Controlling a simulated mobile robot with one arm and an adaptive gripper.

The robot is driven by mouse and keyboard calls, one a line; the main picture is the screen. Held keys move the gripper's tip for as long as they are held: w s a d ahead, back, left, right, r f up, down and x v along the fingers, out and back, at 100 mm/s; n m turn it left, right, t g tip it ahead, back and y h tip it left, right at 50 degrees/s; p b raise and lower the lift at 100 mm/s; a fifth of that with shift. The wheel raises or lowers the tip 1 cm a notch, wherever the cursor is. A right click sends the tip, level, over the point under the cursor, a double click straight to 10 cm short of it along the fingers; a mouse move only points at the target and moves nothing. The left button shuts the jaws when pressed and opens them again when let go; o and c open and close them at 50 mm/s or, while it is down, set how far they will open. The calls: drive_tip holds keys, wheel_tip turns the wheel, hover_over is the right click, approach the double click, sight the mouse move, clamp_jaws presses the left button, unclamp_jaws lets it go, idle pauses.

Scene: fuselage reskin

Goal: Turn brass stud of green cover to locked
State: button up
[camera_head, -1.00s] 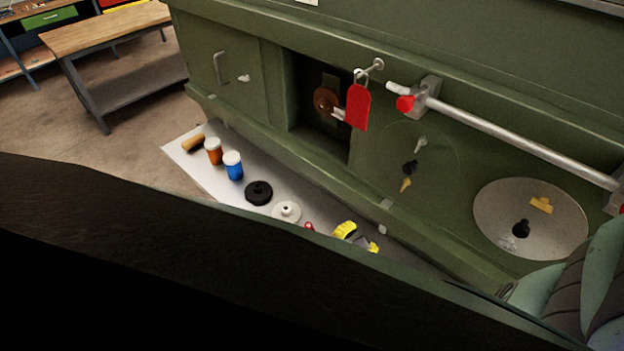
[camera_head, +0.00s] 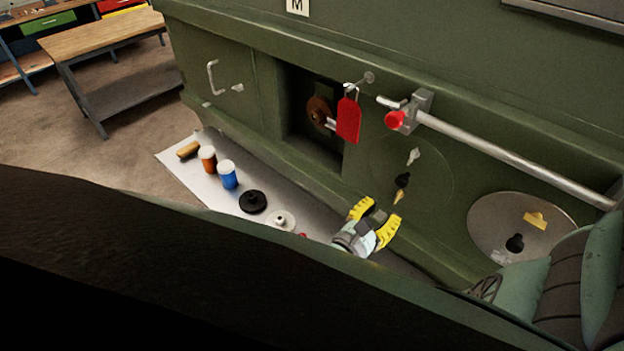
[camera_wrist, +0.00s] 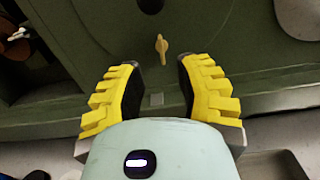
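The green cover (camera_head: 435,165) is a round panel set flush in the green fuselage side. It carries a silver stud (camera_head: 413,156), a black knob (camera_head: 402,180) and, lowest, the brass stud (camera_head: 398,197). In the wrist view the brass stud (camera_wrist: 162,47) stands nearly upright in the picture, just beyond the fingertips, with the black knob (camera_wrist: 151,5) cut by the top edge. My gripper (camera_head: 383,209), with yellow ridged fingers, is below the brass stud. In the wrist view my gripper (camera_wrist: 160,66) is open and empty, its fingers either side of the stud's line, apart from it.
A bare metal cover (camera_head: 485,225) with its own brass stud (camera_head: 535,220) is at right. A silver bar (camera_head: 510,150) runs above. A red tag (camera_head: 349,120) hangs by the open recess (camera_head: 300,110). Bottles and discs lie on a pale mat (camera_head: 180,168) below.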

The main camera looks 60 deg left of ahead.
sight(396, 199)
drive_tip(key=shift+x, duration=3)
drive_tip(key=shift+o, duration=0.2)
drive_tip(key=shift+d, duration=0.15)
clamp_jaws()
